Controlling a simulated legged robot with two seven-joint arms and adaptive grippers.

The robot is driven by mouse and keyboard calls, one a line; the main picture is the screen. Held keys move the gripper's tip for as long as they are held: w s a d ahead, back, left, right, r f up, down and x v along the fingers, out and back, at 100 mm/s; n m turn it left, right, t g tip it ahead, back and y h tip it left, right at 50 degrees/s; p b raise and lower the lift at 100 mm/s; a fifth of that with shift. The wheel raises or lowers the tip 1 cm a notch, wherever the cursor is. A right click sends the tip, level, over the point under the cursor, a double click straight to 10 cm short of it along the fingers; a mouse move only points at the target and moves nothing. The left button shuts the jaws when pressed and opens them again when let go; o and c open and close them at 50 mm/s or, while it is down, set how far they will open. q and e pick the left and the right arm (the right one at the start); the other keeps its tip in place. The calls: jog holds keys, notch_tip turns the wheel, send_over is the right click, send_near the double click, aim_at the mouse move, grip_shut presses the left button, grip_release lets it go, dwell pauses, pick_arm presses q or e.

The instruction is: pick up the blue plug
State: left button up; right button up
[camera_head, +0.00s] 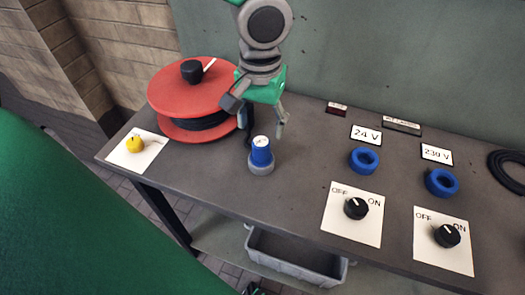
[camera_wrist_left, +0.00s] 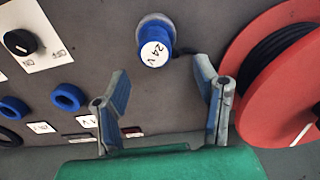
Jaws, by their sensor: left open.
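The blue plug (camera_head: 261,154) stands upright on the grey bench, with a grey collar at its foot and a white top. In the left wrist view the plug (camera_wrist_left: 155,43) shows "24 V" on its top. My left gripper (camera_head: 257,116) is open, just behind and above the plug in the head view. In the left wrist view its two fingers (camera_wrist_left: 162,72) are spread apart with nothing between them, and the plug lies just beyond the fingertips.
A red cable reel (camera_head: 185,95) stands close to the left of my left gripper. Blue sockets marked 24 V (camera_head: 364,160) and 230 V (camera_head: 441,183) sit to the right, above black OFF/ON knobs. A yellow knob (camera_head: 135,144) is at the left; a grey bin (camera_head: 295,260) is below.

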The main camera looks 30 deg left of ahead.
aim_at(262, 141)
pick_arm(q)
jog(key=shift+s+d+f, duration=0.1)
jog(key=shift+d+f, duration=0.05)
jog(key=shift+f, duration=0.15)
jog(key=f, duration=0.4)
jog(key=shift+s+d+f+b, duration=0.2)
jog(key=shift+s+b, duration=0.05)
jog(key=shift+b, duration=0.15)
jog(key=shift+a+f, duration=0.1)
jog(key=shift+f, duration=0.05)
jog(key=c, duration=0.4)
grip_shut()
